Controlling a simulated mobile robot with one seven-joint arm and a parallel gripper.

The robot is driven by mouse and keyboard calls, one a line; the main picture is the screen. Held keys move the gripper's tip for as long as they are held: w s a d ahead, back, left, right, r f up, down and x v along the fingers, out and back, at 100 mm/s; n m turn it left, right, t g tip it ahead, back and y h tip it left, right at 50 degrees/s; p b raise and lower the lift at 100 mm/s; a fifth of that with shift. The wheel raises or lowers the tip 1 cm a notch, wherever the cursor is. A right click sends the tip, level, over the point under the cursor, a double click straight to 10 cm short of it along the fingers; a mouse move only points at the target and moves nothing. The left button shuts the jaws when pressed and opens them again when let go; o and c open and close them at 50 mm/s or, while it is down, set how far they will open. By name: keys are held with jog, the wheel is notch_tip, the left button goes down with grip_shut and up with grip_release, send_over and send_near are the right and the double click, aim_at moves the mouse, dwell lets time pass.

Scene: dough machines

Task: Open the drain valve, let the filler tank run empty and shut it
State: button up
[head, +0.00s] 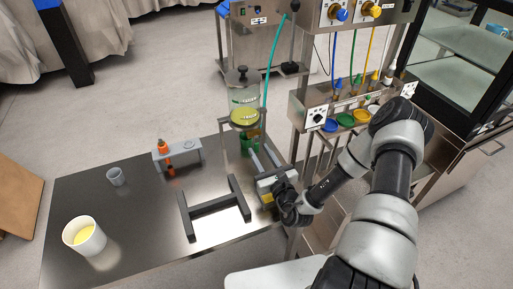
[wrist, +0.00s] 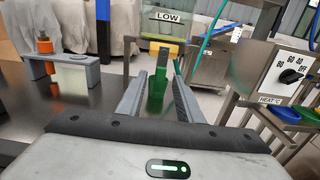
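The filler tank (head: 243,98) is a clear cylinder with a dark lid at the back of the steel table. Yellow liquid shows in its lower part; in the wrist view the tank (wrist: 162,28) bears a LOW label. A green upright part (head: 246,146), apparently the drain valve handle, is below the tank. It also shows in the wrist view (wrist: 157,90). My gripper (head: 262,155) points at it from the front. Its two fingers (wrist: 160,80) are apart, with the green part showing between them; I cannot tell whether they touch it. The valve's outlet is hidden.
A small grey stand (head: 186,158) with an orange part, a grey cup (head: 116,177) and a white container with yellow contents (head: 96,244) are farther left. A machine with knobs (head: 318,116) stands close on the right.

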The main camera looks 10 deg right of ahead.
aim_at(257, 147)
jog(key=shift+w+a, duration=0.2)
jog(key=shift+w, duration=0.7)
jog(key=shift+w+a, duration=0.15)
jog(key=shift+w, duration=0.75)
grip_shut()
